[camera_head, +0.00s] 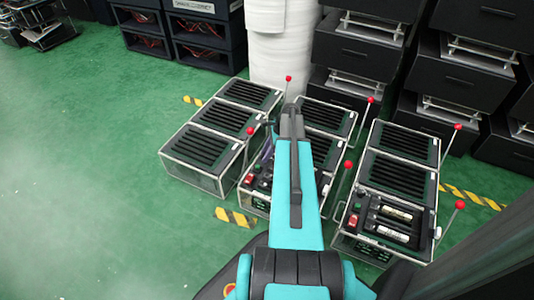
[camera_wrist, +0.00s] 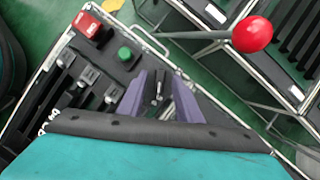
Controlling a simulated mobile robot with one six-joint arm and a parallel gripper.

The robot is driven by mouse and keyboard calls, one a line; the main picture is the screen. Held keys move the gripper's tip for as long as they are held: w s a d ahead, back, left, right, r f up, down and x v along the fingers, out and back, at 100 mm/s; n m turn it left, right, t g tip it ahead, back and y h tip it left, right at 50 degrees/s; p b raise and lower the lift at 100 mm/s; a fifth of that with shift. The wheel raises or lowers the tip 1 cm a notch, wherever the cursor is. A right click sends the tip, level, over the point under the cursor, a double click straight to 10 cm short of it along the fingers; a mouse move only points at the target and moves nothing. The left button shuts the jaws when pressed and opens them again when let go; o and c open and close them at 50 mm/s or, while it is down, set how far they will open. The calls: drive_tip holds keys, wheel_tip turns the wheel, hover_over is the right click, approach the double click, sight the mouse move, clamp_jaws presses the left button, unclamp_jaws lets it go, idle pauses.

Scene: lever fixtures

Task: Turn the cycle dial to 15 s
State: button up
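The middle fixture (camera_head: 257,202), a dark machine in a clear case, lies mostly under my teal arm. My gripper (camera_wrist: 160,95) has two purple fingers spread apart over the panel. A small dark knob (camera_wrist: 157,88) shows between them, with gaps at both sides.
A red-balled lever (camera_wrist: 252,34) stands close beyond the gripper. Similar fixtures stand left (camera_head: 195,178) and right (camera_head: 365,246), with upright red-balled levers between. Green floor at left is clear.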

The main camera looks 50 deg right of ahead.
clamp_jaws()
drive_tip(key=shift+d, duration=0.25)
drive_tip(key=shift+a, duration=0.2)
